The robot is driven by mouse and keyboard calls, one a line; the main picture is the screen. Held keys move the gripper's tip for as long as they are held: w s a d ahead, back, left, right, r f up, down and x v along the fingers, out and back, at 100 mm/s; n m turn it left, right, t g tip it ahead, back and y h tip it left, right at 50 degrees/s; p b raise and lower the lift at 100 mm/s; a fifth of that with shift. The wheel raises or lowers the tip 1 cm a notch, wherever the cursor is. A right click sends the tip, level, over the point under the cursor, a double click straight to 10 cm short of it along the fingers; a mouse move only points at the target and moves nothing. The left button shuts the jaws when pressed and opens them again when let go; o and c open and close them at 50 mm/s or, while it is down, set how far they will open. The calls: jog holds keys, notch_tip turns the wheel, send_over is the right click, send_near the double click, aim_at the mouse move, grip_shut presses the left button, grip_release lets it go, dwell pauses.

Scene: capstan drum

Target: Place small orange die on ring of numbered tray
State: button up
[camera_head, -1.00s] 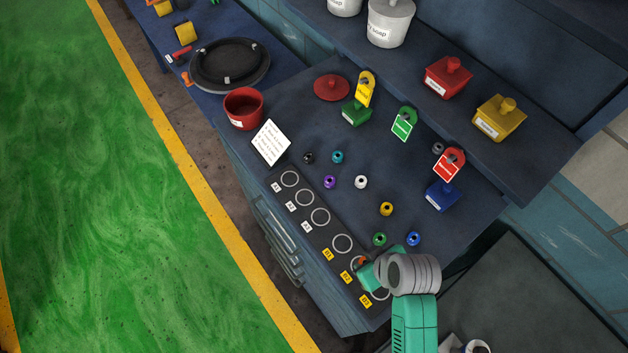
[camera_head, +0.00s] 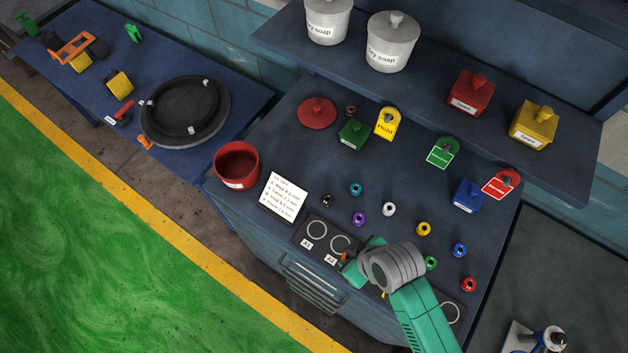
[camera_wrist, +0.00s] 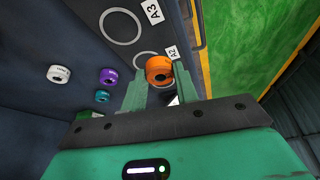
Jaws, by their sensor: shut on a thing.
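The small orange die (camera_head: 346,257) is a ring-shaped piece with a dark hole. It also shows large in the wrist view (camera_wrist: 159,69), between the fingertips of my gripper (camera_wrist: 160,80), which is shut on it. My gripper (camera_head: 353,266) is over the numbered tray (camera_head: 328,237), near the ring labelled A2 (camera_head: 341,243). In the wrist view the die overlaps the ring beside the A2 label; the gap to the tray is unclear. The A3 ring (camera_wrist: 121,26) is empty there. The A1 ring (camera_head: 316,229) is empty. My arm hides the tray's middle.
Loose dies stand behind the tray, including purple (camera_head: 359,219), white (camera_head: 389,209), teal (camera_head: 355,189) and yellow (camera_head: 424,229). A green die (camera_head: 431,263) is close to my wrist. An instruction card (camera_head: 283,197) and red pot (camera_head: 237,165) stand left of the tray.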

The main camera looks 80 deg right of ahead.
jog(key=p, duration=0.1)
send_over(315, 228)
jog(key=s+a, duration=0.1)
jog(key=s, duration=0.1)
jog(key=shift+w+f, duration=0.15)
jog(key=shift+f, duration=0.35)
jog(key=shift+s+a+x, duration=0.1)
jog(key=shift+s+x, duration=0.05)
jog(key=shift+x, duration=0.7)
jog(key=shift+s+a+x, duration=0.1)
jog(key=shift+s+x, duration=0.05)
jog(key=shift+x, duration=0.7)
jog(key=shift+f, duration=0.3)
jog(key=o, duration=1.1)
jog(key=shift+c, duration=0.2)
jog(key=shift+r, duration=0.1)
jog(key=v, duration=1.2)
jog(key=shift+p, duration=0.4)
